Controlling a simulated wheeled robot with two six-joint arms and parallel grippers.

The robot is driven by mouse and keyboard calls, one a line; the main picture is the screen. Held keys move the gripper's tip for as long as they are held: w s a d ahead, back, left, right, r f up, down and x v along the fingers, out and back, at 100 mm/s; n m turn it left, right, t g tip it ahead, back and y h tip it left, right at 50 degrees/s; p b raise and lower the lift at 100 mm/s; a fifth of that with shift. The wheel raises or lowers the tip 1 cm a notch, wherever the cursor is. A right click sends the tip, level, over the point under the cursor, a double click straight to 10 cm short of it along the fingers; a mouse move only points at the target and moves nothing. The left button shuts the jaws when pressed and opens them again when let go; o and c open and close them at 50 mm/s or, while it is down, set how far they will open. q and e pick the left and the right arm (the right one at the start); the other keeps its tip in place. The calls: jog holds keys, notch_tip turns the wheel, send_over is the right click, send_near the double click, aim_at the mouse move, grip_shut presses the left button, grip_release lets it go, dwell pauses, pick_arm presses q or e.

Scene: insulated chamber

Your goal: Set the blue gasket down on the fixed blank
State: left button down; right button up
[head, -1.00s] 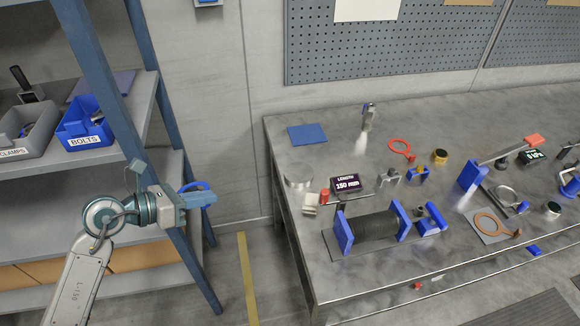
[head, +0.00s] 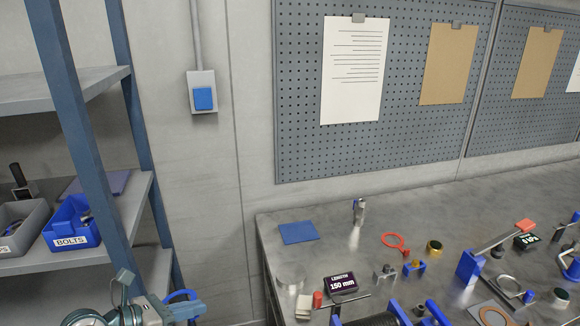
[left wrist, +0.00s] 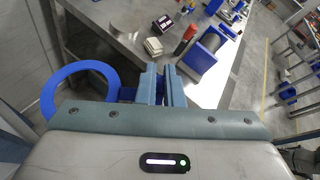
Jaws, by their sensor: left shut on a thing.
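The blue gasket (head: 182,295) is a flat ring with a tab. It also shows in the left wrist view (left wrist: 50,88), to the left of the fingers. My left gripper (head: 188,309) is shut on its tab and holds it in the air between the shelf and the bench, low in the head view. In the left wrist view the fingers (left wrist: 160,84) point towards the bench. I cannot tell for sure which piece is the fixed blank; a round silver disc (head: 289,281) stands at the bench's left end. My right gripper is not in view.
The blue shelf post (head: 75,120) stands left, with a bolts bin (head: 70,240) behind. A pegboard hangs above.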

pick_arm(q)
notch_tip(320, 180, down, 5)
jog(key=n+t+y+b, duration=0.3)
jog(key=n+y+b, duration=0.1)
jog(key=shift+a+n, duration=0.1)
jog(key=shift+n, duration=0.2)
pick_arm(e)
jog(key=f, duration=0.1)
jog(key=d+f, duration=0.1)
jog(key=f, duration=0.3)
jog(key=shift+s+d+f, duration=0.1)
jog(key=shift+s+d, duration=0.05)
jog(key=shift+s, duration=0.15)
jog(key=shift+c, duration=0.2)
